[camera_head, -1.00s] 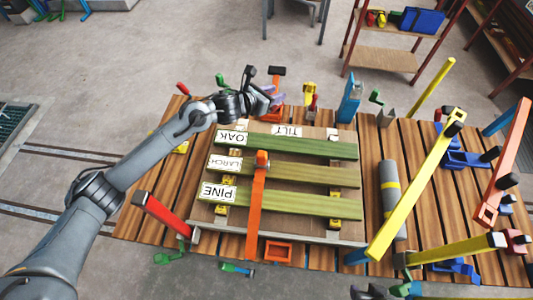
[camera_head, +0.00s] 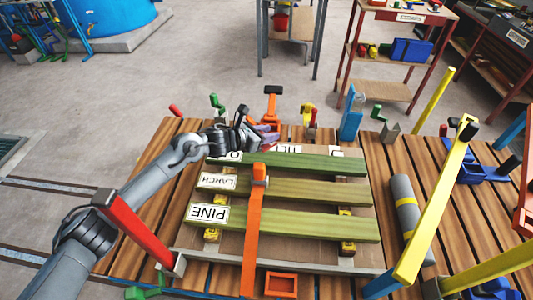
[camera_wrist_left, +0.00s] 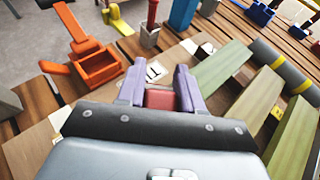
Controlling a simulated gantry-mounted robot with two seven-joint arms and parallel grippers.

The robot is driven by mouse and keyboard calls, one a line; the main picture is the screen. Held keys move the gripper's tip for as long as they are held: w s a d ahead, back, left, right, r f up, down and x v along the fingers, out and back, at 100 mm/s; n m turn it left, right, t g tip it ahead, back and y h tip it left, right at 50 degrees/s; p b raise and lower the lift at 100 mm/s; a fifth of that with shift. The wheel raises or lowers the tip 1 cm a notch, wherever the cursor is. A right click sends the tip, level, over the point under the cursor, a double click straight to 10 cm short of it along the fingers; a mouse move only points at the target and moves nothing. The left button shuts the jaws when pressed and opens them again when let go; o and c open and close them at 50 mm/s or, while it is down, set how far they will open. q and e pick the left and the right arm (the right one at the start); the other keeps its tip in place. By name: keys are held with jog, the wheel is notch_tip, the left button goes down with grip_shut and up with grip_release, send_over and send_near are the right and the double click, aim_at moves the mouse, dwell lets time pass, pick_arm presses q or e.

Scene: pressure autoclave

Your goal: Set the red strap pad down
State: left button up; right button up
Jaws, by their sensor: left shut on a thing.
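My left gripper (camera_head: 268,134) is over the far edge of the board, near the far green plank. In the left wrist view its purple fingers (camera_wrist_left: 159,90) are shut on a small red pad (camera_wrist_left: 160,99). The pad is mostly hidden between the fingers and by the gripper body. I cannot tell whether it touches the board below. A white label (camera_wrist_left: 155,70) lies just beyond the fingertips. An orange strap (camera_head: 255,230) runs across the planks. My right gripper is not in view.
Planks marked PINE (camera_head: 285,221) and LARCH (camera_head: 290,190) lie on the board. An orange tray clamp (camera_wrist_left: 97,68) stands beyond the left fingers. A grey cylinder (camera_head: 406,200) lies to the right. Red (camera_head: 138,228) and yellow (camera_head: 432,205) upright bars rise at the sides.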

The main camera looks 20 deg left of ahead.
aim_at(267, 155)
pick_arm(q)
jog(key=shift+f+b, duration=0.9)
jog(key=shift+f, duration=2.6)
jog(key=shift+f, duration=0.1)
jog(key=o, duration=1)
